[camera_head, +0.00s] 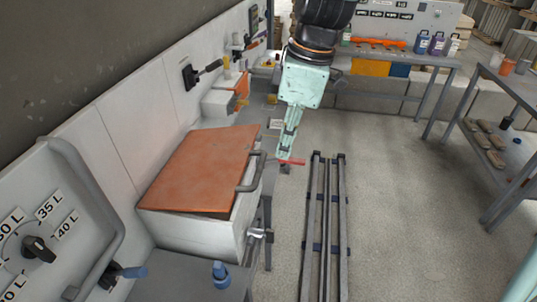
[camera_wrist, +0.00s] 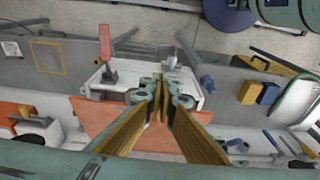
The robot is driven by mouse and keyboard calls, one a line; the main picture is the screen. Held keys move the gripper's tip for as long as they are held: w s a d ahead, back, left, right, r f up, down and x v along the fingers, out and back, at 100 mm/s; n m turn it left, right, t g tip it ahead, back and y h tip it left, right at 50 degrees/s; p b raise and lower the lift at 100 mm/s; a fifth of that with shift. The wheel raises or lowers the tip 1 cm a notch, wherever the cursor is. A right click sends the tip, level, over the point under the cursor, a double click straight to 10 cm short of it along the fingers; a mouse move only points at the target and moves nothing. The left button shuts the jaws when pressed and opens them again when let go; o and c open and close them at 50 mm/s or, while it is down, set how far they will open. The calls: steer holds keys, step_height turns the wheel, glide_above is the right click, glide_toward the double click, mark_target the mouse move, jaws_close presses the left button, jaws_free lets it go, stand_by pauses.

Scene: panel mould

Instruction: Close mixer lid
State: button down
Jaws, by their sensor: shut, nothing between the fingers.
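The mixer lid (camera_head: 203,168) is a flat copper-orange panel over the white mixer body (camera_head: 198,238) in the head view. It is slightly tilted, with a dark gap along its near edge. A grey bar handle (camera_head: 252,172) is on its right side. My gripper (camera_head: 284,156) is just right of the lid's far right corner, apart from the handle as far as I can tell. In the wrist view my gripper (camera_wrist: 162,97) has its fingertips together with nothing between them.
A red lever (camera_head: 291,162) shows beside my fingertips. Rails (camera_head: 327,230) run along the open floor to the right. A dial panel (camera_head: 40,235) with a grey guard bar is at the left. A workbench (camera_head: 390,94) with bottles stands at the back.

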step_height(320, 180, up, 6)
steer(key=w+a+p, duration=0.2)
steer(key=p, duration=0.6)
steer(key=shift+w+a+f+h, duration=0.15)
steer(key=shift+w+a+h, duration=0.1)
steer(key=shift+w+h, duration=0.1)
steer(key=shift+a+f, duration=0.1)
steer(key=shift+f, duration=0.05)
step_height(320, 180, down, 14)
steer(key=a, duration=0.1)
steer(key=shift+w+a, duration=0.15)
steer(key=shift+a, duration=0.15)
stand_by(0.6)
stand_by(0.4)
